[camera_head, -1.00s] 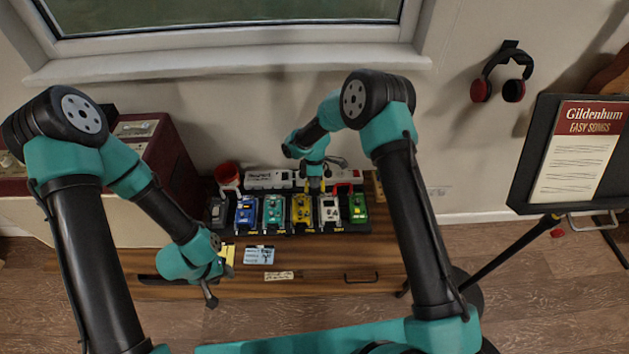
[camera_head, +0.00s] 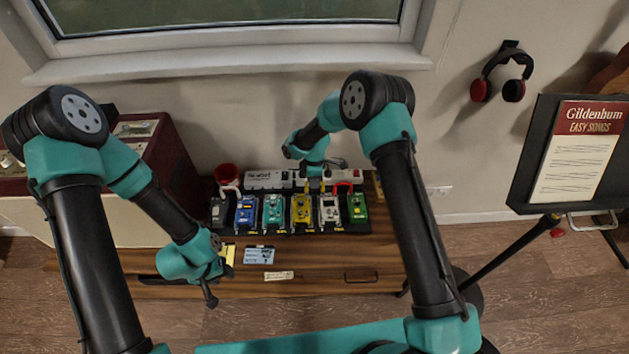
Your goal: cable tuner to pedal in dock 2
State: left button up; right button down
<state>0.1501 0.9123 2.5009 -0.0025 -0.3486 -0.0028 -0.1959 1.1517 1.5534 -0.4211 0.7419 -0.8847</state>
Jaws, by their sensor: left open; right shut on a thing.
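A row of coloured pedals sits on a black board on the wooden bench. From the left they are a dark grey one (camera_head: 218,211), a blue one (camera_head: 245,212), a teal one (camera_head: 273,211), a yellow one (camera_head: 302,211), a white one (camera_head: 329,210) and a green one (camera_head: 357,208). Labels naming the tuner or the docks are too small to read. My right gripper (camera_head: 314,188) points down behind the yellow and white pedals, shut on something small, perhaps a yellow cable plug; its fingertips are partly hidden. My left gripper (camera_head: 210,298) is open and empty, over the bench's front edge.
Yellow and blue cards (camera_head: 260,254) and a paper label (camera_head: 279,275) are at the bench front. A dark red cabinet stands left; a music stand (camera_head: 577,150) stands right.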

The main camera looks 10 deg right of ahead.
jog(key=shift+f, duration=0.9)
dwell(0.4)
jog(key=c, duration=1.1)
grip_release()
jog(key=shift+o, duration=0.4)
jog(key=o, duration=0.3)
jog(key=shift+r, duration=0.1)
jog(key=shift+r, duration=3.9)
